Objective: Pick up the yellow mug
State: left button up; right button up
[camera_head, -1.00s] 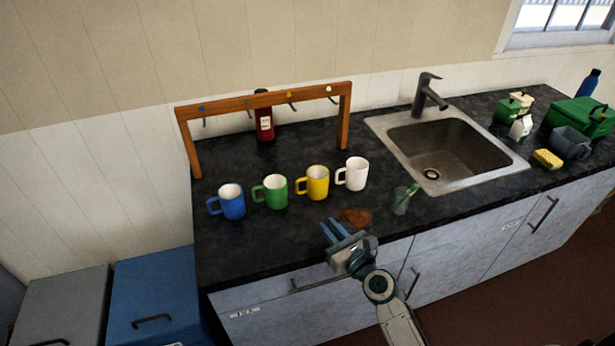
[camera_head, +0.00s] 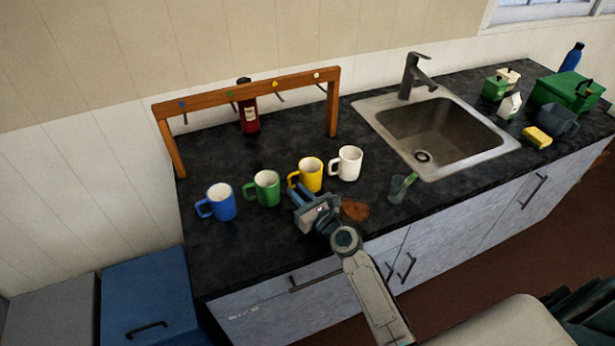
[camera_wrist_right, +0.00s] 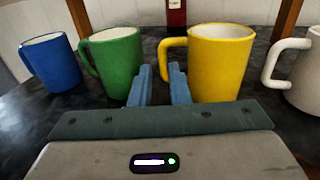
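The yellow mug (camera_head: 311,177) stands upright on the dark counter between the green and white mugs, its handle on the left. In the right wrist view the yellow mug (camera_wrist_right: 222,62) is right of centre. My right gripper (camera_head: 298,194) is low in front of its handle. Its two blue fingers (camera_wrist_right: 159,85) are apart with nothing held between them. The handle (camera_wrist_right: 166,57) shows just beyond the fingertips; the right finger overlaps its lower part, and I cannot tell whether they touch. My left gripper is not in view.
The green mug (camera_head: 265,189) and blue mug (camera_head: 219,203) stand to the left, the white mug (camera_head: 348,163) close on the right. A wooden hook frame (camera_head: 250,92) and red bottle (camera_head: 248,112) are behind. A brown patch (camera_head: 355,210) and glass (camera_head: 398,189) lie right of the gripper.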

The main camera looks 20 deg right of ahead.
aim_at(290, 178)
jog(key=x, duration=0.4)
jog(key=shift+w+d+r+p, duration=0.1)
jog(key=shift+w+r+p, duration=0.1)
jog(key=shift+p, duration=0.1)
jog(key=shift+w+f, duration=0.1)
jog(key=shift+w, duration=0.35)
jog(key=shift+s, duration=0.1)
grip_shut()
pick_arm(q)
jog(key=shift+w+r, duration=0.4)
pick_arm(e)
jog(key=shift+r+p, duration=0.45)
jog(key=shift+r, duration=0.35)
notch_tip(290, 178, up, 3)
jog(key=shift+f+p, duration=0.25)
jog(key=shift+p, duration=0.5)
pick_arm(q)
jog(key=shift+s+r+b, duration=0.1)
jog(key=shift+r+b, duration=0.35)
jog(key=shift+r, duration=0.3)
pick_arm(e)
jog(key=d+r+v, duration=0.1)
jog(key=v, duration=1.4)
jog(key=shift+s+d, duration=0.2)
jog(key=shift+s, duration=0.05)
